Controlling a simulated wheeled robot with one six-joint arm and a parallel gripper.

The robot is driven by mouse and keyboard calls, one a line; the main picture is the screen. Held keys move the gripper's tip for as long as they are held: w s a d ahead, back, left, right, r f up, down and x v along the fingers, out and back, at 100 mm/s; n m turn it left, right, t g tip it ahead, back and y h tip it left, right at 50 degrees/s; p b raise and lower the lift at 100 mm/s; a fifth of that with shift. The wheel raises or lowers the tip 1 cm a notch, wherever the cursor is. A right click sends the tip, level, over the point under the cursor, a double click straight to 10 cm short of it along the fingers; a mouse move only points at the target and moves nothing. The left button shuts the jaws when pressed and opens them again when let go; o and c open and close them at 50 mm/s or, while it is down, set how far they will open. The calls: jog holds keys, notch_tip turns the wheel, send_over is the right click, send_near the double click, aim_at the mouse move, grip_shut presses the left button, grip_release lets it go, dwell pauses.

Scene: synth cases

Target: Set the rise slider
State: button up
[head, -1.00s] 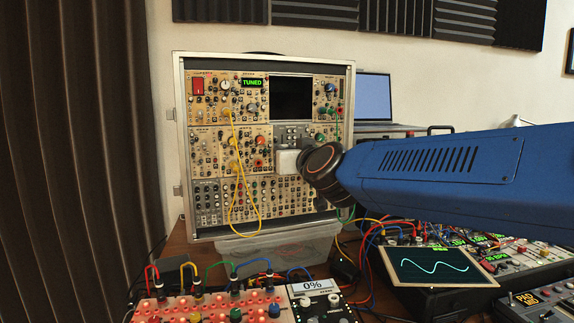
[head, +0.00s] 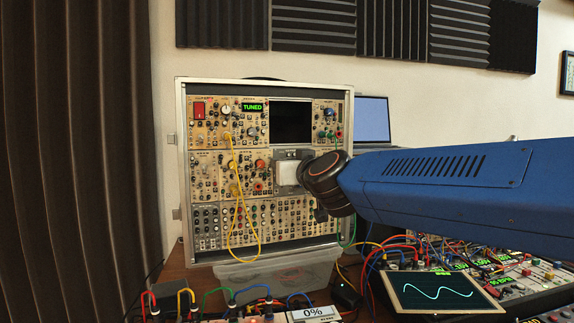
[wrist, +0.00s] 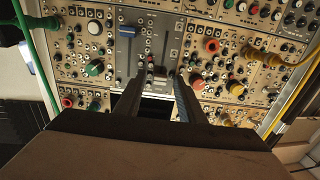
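The slider module (wrist: 150,45) is a grey panel with slots in the wrist view. A blue slider cap (wrist: 127,31) sits in its left slot. A darker slot runs to its right. The labels are too small to read, so I cannot tell which slider is rise. My gripper (wrist: 158,78) points at the panel with its two fingers apart and a visible gap between them. The blue cap is beyond the left fingertip, not between the fingers. In the head view my gripper (head: 288,173) is in front of the middle row and hides part of the module.
A yellow cable (head: 231,195) hangs to the left of my gripper; a green cable (wrist: 33,55) is at the left in the wrist view. Knobs crowd both sides. A screen with a wave (head: 437,292) is at front right.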

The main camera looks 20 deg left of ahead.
jog(key=shift+s+d, duration=0.1)
jog(key=v, duration=1.7)
jog(key=shift+s, duration=0.1)
jog(key=s+d+f+m+g+h, duration=0.1)
jog(key=d+f+g+h, duration=0.15)
jog(key=d+f, duration=0.95)
jog(key=s+d+f+m+g+h, duration=0.1)
jog(key=d+f+m+g+h, duration=0.15)
jog(key=d+f, duration=1.05)
jog(key=s+d+f+m+g+h, duration=0.2)
jog(key=s+d+f+h, duration=0.1)
jog(key=s+d+f, duration=0.4)
jog(key=s+d+f+m+g+h, duration=0.2)
jog(key=s+d+f, duration=0.5)
jog(key=d, duration=0.5)
jog(key=shift+s+h, duration=0.25)
jog(key=shift+h, duration=0.55)
